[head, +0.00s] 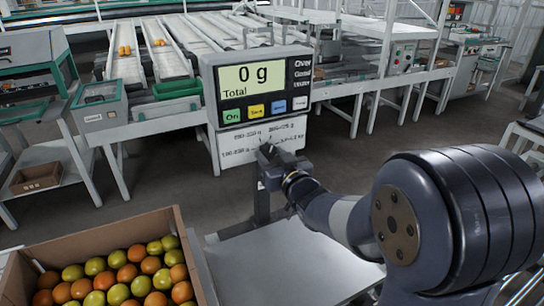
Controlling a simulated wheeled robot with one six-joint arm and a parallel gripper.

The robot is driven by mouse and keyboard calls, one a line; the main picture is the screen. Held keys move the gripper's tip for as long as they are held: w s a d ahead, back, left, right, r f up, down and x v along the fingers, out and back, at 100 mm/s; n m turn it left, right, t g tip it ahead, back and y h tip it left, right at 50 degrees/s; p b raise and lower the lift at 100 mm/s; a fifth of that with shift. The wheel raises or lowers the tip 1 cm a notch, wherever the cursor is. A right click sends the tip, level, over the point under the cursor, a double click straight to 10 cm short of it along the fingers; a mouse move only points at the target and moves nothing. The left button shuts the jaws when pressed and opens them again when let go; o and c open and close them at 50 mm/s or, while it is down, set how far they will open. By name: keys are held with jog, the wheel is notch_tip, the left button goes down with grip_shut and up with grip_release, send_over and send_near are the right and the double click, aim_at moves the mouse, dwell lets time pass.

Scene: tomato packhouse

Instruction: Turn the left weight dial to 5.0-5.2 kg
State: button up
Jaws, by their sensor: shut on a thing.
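The scale's display box (260,85) reads "0 g" and "Total", with green, yellow, blue and white buttons below. Under it hangs a white dial panel (233,150) with printed weight ranges and pointer lines, too small to read surely. My gripper (266,155) is at the middle of this panel, shut on a dial there. The dial itself is mostly hidden behind my gripper, so its setting cannot be told. I cannot make out a second dial.
The scale's bare metal platform (290,262) lies below my arm. A cardboard box (192,252) of orange and green tomatoes stands at the lower left. Sorting conveyors (178,62) and a green tray (178,88) are behind. Grey floor is open between.

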jog(key=m+p, duration=0.1)
jog(key=m, duration=0.4)
jog(key=shift+m, duration=0.3)
jog(key=m+p, duration=0.1)
jog(key=m, duration=0.4)
jog(key=shift+m, duration=0.3)
jog(key=o, duration=0.9)
jog(key=shift+o, duration=0.2)
jog(key=v, duration=1)
jog(key=shift+s+d, duration=0.15)
jog(key=shift+s, duration=0.25)
